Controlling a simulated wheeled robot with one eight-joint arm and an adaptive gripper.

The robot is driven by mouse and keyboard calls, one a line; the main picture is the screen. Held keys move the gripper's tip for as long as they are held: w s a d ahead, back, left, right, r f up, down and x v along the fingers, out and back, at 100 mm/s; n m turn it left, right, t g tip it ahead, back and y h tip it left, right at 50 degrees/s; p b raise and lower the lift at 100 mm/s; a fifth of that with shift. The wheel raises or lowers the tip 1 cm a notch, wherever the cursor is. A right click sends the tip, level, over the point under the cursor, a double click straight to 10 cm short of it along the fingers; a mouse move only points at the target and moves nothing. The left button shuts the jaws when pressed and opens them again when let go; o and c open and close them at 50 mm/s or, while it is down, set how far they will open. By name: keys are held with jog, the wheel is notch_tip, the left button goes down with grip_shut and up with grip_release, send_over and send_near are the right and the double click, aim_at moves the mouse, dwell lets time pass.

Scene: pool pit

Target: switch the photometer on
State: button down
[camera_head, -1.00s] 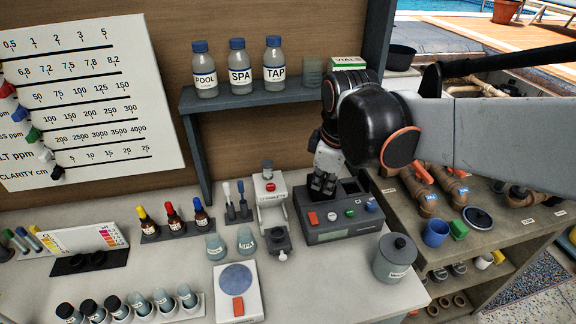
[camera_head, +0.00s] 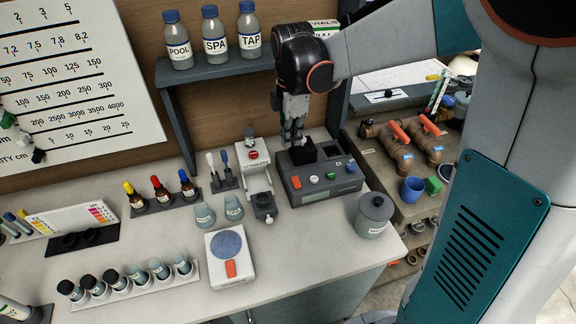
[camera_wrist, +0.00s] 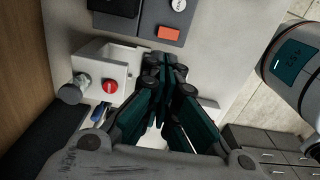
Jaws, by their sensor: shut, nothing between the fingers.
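The photometer (camera_head: 318,196) is a dark grey box on the bench in the head view, with an orange-red rocker switch (camera_head: 296,182) at its front left, small round buttons, and a dark well on top. Part of it also shows at the top of the wrist view (camera_wrist: 142,28), with the orange switch (camera_wrist: 168,33) in sight. I cannot tell the switch's position. My gripper (camera_head: 293,142) is shut and empty, pointing down over the photometer's back left part. In the wrist view its closed fingers (camera_wrist: 166,68) appear below the switch, apart from it.
The white tablet dispenser (camera_head: 254,172) with a red knob stands close on the left. A grey lidded pot (camera_head: 374,214) stands to the right. A white scale (camera_head: 229,270) with an orange button lies in front. A shelf with bottles (camera_head: 215,36) is above.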

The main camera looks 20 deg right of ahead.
jog(key=shift+s, duration=0.1)
jog(key=shift+s+r, duration=0.3)
jog(key=shift+s, duration=0.4)
notch_tip(320, 180, up, 14)
jog(key=s+p, duration=0.2)
jog(key=p, duration=0.2)
jog(key=shift+p, duration=0.4)
jog(key=shift+s+f, duration=0.1)
jog(key=shift+f, duration=0.05)
jog(key=s+d+f+m+t+b, duration=0.3)
jog(key=s+f+m+t+b, duration=0.4)
jog(key=s+f+m+b, duration=0.6)
notch_tip(320, 180, down, 3)
jog(key=s+m, duration=0.3)
jog(key=m, duration=0.2)
jog(key=shift+r, duration=0.15)
